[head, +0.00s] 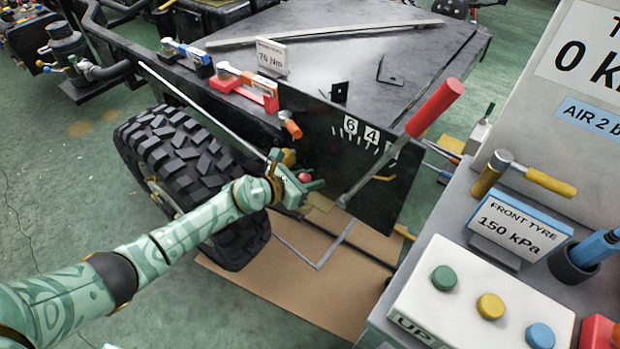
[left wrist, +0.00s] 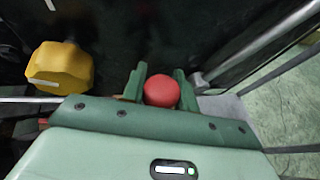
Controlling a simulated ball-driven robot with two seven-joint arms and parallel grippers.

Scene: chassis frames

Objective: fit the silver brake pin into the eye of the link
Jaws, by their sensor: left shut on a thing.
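My left gripper (head: 312,181) is in front of the black upright panel, beside the tyre. Its two green fingers are shut on a red round knob (head: 304,177), which also shows between the fingertips in the left wrist view (left wrist: 161,91). Whether this knob is the head of the silver brake pin I cannot tell; no silver shank shows below it. The eye of the link cannot be made out in either view. A silver lever with a red handle (head: 435,107) rises to the right of the gripper. My right gripper is not in view.
A large black tyre (head: 185,160) stands left of the gripper. A yellow part (left wrist: 60,68) is left of the fingers in the wrist view. The black panel (head: 345,140) is behind. A console with buttons (head: 490,306) fills the right front; cardboard (head: 270,285) covers the floor below.

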